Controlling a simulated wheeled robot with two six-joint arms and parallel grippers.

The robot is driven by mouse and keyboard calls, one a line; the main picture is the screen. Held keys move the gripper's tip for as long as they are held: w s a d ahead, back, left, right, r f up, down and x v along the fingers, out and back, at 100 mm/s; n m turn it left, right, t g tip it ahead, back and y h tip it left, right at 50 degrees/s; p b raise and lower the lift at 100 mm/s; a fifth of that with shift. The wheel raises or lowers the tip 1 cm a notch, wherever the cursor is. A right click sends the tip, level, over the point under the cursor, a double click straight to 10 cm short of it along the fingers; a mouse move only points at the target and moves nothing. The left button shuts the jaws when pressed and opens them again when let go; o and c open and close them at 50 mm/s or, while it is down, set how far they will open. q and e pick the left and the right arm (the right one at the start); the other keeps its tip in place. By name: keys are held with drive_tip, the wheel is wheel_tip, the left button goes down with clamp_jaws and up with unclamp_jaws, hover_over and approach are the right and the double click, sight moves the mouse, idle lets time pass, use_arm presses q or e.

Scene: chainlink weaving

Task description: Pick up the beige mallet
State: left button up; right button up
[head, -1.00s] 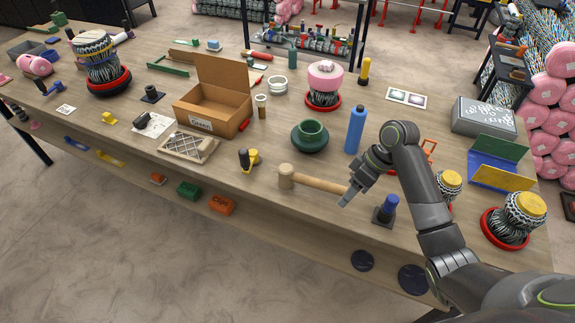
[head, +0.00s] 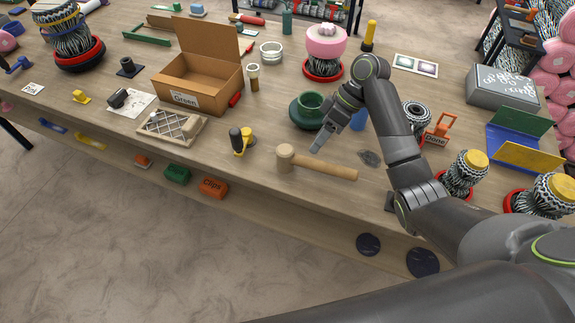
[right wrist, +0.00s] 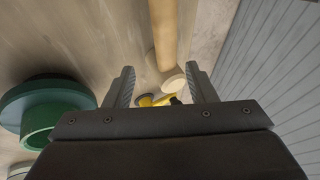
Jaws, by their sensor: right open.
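The beige mallet (head: 325,168) lies on the table near its front edge, head to the left and handle running right. In the right wrist view, the mallet's handle (right wrist: 164,35) comes down from the top to the round head, seen between my fingers and nearer the right one. My right gripper (head: 318,143) is above the table, just behind the mallet near its head, pointing down. In the right wrist view, my right gripper (right wrist: 163,88) is open with nothing held between its fingers. My left gripper is not in view.
A yellow and black tool (head: 241,141) lies left of the mallet head. A green pot (head: 304,112) stands behind my right gripper. A blue bottle (head: 359,120) is partly hidden by my arm. A grid-patterned wooden frame (head: 170,127) lies farther left.

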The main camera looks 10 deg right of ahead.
sight(306, 158)
drive_tip(key=shift+s+a+f+p, duration=0.15)
drive_tip(key=shift+a+f+p, duration=0.2)
drive_tip(key=shift+f, duration=0.2)
drive_tip(key=shift+s+a+f, duration=0.1)
drive_tip(key=shift+a+f, duration=0.15)
drive_tip(key=shift+f, duration=0.05)
drive_tip(key=shift+s+a+f, duration=0.15)
drive_tip(key=shift+a+f, duration=0.15)
drive_tip(key=shift+f, duration=0.05)
drive_tip(key=p+x, duration=0.2)
drive_tip(key=x, duration=0.2)
drive_tip(key=shift+s+a, duration=0.2)
drive_tip(key=shift+a, duration=0.05)
drive_tip(key=shift+a+f, duration=0.1)
drive_tip(key=shift+f, duration=0.15)
drive_tip(key=shift+c, duration=0.8)
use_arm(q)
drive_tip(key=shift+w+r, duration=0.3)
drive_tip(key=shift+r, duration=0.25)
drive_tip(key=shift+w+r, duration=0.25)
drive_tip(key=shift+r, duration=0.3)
use_arm(e)
drive_tip(key=shift+w, duration=0.1)
clamp_jaws()
